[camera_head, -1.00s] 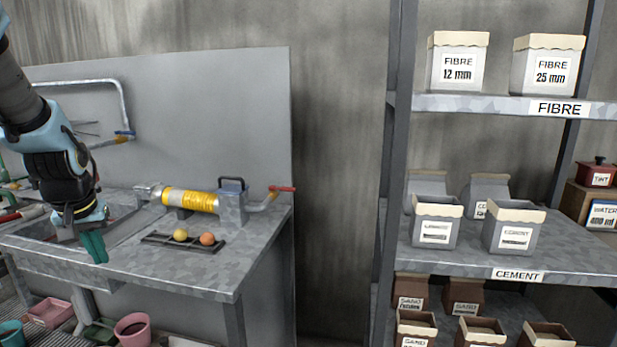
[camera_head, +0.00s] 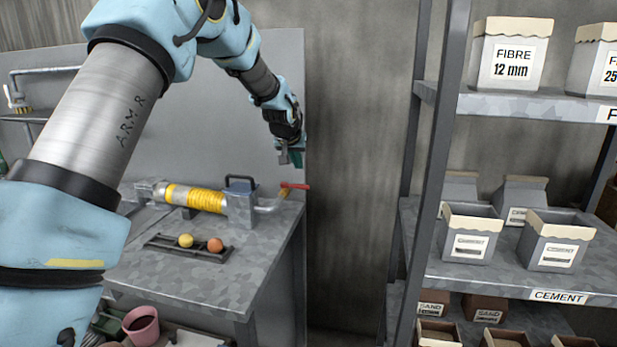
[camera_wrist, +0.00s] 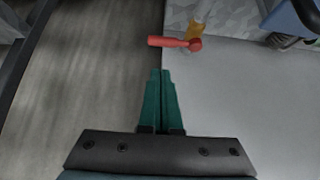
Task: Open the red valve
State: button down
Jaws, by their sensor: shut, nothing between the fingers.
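The metal bench (camera_head: 215,288) carries a dark tray (camera_head: 165,243) with a yellow ball (camera_head: 185,240) and an orange ball (camera_head: 215,244). A grey panel (camera_head: 285,80) stands behind. A shelf rack (camera_head: 440,120) with fibre and cement boxes stands to the right, past an open gap.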

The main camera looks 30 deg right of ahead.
aim_at(295, 186)
jog(key=p+x, duration=0.4)
jog(key=x, duration=0.6)
jog(key=shift+a, duration=0.1)
